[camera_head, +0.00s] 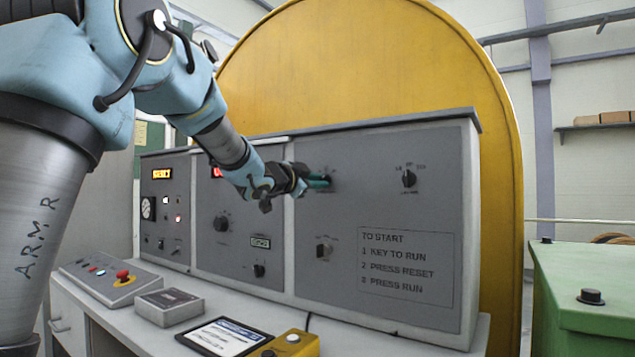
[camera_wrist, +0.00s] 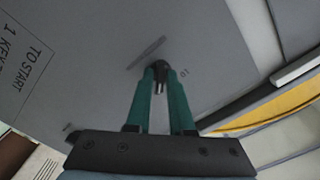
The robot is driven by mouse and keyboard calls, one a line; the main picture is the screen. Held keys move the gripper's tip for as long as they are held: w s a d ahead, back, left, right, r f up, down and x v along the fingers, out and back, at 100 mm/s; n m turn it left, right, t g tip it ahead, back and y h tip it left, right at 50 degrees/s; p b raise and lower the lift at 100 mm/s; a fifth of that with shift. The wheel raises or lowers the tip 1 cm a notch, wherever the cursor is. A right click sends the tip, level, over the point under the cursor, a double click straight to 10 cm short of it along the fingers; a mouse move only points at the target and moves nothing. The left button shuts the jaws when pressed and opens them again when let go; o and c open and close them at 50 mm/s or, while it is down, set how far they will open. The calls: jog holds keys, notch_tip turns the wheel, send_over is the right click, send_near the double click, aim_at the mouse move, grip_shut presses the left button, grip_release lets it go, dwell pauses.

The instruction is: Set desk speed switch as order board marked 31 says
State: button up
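My gripper (camera_head: 318,182) reaches the upper left of the right-hand grey desk panel (camera_head: 390,225). Its two green fingers stand on either side of a small black rotary knob (camera_wrist: 160,68) and look closed on it. The fingers hide most of the knob and its pointer. A small mark beside it in the wrist view is too small to read surely. Another black rotary switch (camera_head: 409,178) with small labels sits further right on the panel. I cannot tell which one is the desk speed switch. No order board marked 31 is readable.
A dark switch (camera_head: 324,250) sits below my gripper. The middle panel has a black knob (camera_head: 221,222) and a lower knob (camera_head: 259,270). On the ledge are a button box with a red stop button (camera_head: 122,275), a tablet (camera_head: 225,337) and a yellow box (camera_head: 293,345). A green cabinet (camera_head: 585,280) stands right.

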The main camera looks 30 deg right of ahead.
jog(key=o, duration=0.3)
jog(key=b+v, duration=0.1)
jog(key=v, duration=1)
jog(key=shift+r, duration=0.1)
jog(key=shift+d, duration=0.1)
